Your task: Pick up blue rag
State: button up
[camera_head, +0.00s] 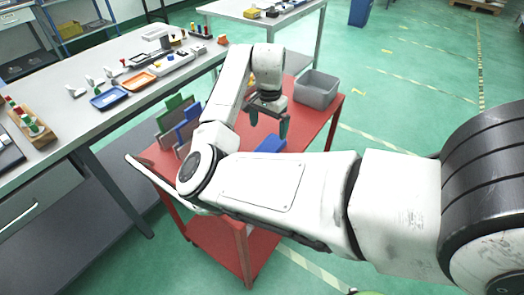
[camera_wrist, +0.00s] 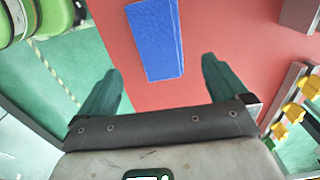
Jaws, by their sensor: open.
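The blue rag (camera_wrist: 155,40) lies flat as a folded rectangle on the red cart top (camera_wrist: 225,35). In the head view the rag (camera_head: 270,144) shows only in part, with its near side hidden behind my arm. My gripper (camera_head: 268,122) hangs over the cart, pointing down, above and a little behind the rag. In the wrist view its two green fingers (camera_wrist: 162,70) are spread wide with nothing between them. The rag lies ahead of the fingertips, its near edge about level with them in the picture, and does not appear to be touched.
A grey bin (camera_head: 316,90) stands at the cart's far right. Green and blue upright panels (camera_head: 175,112) stand at its left. Yellow star-shaped knobs (camera_wrist: 295,112) show at the right of the wrist view. A grey workbench (camera_head: 100,65) with trays and tools runs along the left.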

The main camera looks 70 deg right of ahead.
aim_at(269, 146)
notch_tip(269, 146, down, 2)
jog(key=shift+w+a+f, duration=0.1)
jog(key=shift+f, duration=0.15)
jog(key=shift+s+f+p, duration=0.2)
jog(key=shift+f+p, duration=0.15)
jog(key=shift+f, duration=2.6)
jog(key=shift+c, duration=0.2)
jog(key=c, duration=1.1)
